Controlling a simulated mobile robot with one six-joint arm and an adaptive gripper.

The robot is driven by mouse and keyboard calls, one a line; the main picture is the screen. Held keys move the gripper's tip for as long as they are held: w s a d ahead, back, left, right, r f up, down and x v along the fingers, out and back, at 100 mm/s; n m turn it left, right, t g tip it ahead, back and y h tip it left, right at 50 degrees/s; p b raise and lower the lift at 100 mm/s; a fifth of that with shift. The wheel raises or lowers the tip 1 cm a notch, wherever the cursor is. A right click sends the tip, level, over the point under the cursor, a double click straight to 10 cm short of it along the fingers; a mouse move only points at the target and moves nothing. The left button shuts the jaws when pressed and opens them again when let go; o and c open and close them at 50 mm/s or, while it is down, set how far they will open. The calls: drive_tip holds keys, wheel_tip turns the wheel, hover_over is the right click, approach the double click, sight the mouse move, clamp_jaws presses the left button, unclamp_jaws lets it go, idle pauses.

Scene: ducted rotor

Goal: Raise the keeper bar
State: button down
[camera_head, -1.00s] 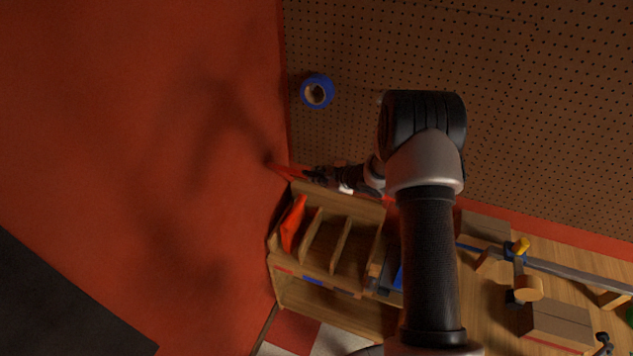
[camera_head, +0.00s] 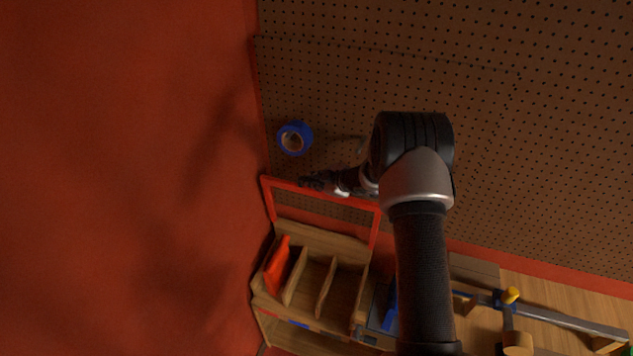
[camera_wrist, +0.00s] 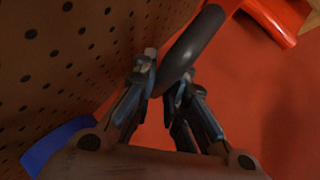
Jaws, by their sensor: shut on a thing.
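The keeper bar (camera_head: 290,184) is a red bar with red side arms. In the head view it stands raised above the back of a wooden rack with dividers (camera_head: 300,238). My gripper (camera_head: 308,182) is at the bar's left part, partly hidden by its own fingers and arm. In the wrist view my gripper (camera_wrist: 165,88) is shut on a dark, rounded grip (camera_wrist: 192,45), which I take as part of the keeper bar. A red tube (camera_wrist: 272,14) shows at the upper right there.
A red wall (camera_head: 130,150) is close on the left. A perforated board (camera_head: 520,130) stands behind, with a blue tape roll (camera_head: 307,136) just above my gripper.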

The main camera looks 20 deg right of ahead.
drive_tip(key=shift+a+r, duration=0.1)
drive_tip(key=shift+r, duration=0.1)
drive_tip(key=c, duration=1.8)
unclamp_jaws()
drive_tip(key=shift+o, duration=1)
drive_tip(key=shift+f, duration=0.1)
drive_tip(key=shift+s, duration=0.1)
drive_tip(key=v, duration=1.2)
